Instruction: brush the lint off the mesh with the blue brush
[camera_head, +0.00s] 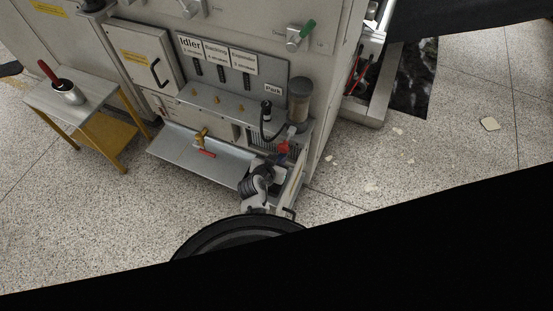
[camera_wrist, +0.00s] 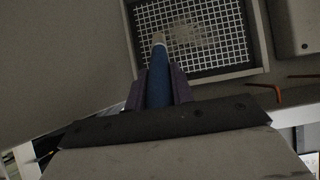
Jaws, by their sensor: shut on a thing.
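The mesh (camera_wrist: 232,60) is a white wire grid in a grey frame at the top of the wrist view. A pale, fuzzy patch of lint (camera_wrist: 186,34) lies on its middle. My gripper (camera_wrist: 159,76) is shut on the blue brush (camera_wrist: 158,95), with a finger on each side of its handle. The brush's pale tip (camera_wrist: 158,38) points at the mesh, left of the lint's middle. I cannot tell whether the tip touches the mesh. In the head view my arm reaches to the machine's lower right corner, where brush and mesh are hard to make out.
Orange bent rods (camera_wrist: 268,91) stick out below the mesh frame. A clear cylinder (camera_head: 299,104) stands above. A small table (camera_head: 91,107) holds a pot.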

